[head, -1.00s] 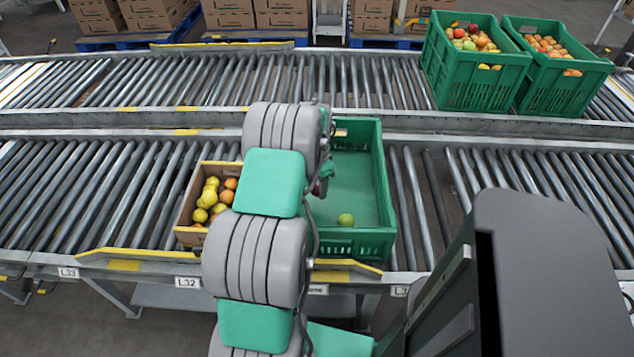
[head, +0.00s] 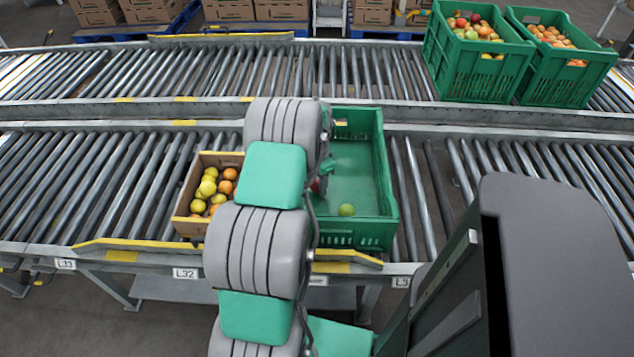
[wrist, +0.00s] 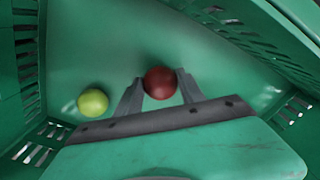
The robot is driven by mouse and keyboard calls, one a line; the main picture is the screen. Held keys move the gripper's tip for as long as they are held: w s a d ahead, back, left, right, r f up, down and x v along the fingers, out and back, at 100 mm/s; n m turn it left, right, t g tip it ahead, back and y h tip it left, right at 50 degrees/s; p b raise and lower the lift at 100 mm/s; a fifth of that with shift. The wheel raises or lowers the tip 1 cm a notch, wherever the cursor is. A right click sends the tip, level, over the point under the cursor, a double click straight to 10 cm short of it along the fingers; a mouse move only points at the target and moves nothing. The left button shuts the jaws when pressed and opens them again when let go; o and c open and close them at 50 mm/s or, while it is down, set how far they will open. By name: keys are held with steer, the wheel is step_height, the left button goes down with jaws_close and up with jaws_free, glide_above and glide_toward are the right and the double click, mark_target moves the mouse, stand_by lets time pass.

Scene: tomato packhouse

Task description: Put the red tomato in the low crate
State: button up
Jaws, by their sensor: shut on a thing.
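The low crate (head: 376,190) is a green open crate on the near roller conveyor, right of my arm. A green tomato (head: 346,210) lies on its floor near the front; it also shows at the left in the wrist view (wrist: 92,102). The red tomato (wrist: 160,83) is between the two fingertips of my gripper (wrist: 158,88), which is shut on it. Gripper and tomato are inside the crate's walls, over its floor; I cannot tell whether the tomato touches the floor. In the head view my arm hides most of the red tomato (head: 318,185).
A cardboard box (head: 184,207) of yellow and orange fruit stands left of my arm. Two tall green crates (head: 470,75) (head: 560,85) with fruit stand on the far conveyor at the right. The low crate's right and back floor is clear.

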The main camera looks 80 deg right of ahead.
steer(key=shift+f+b, duration=0.35)
steer(key=shift+f, duration=0.2)
steer(key=o, duration=1)
steer(key=shift+c, duration=0.3)
steer(key=shift+c, duration=1.3)
steer(key=shift+r+p, duration=2.2)
steer(key=shift+r, duration=1.3)
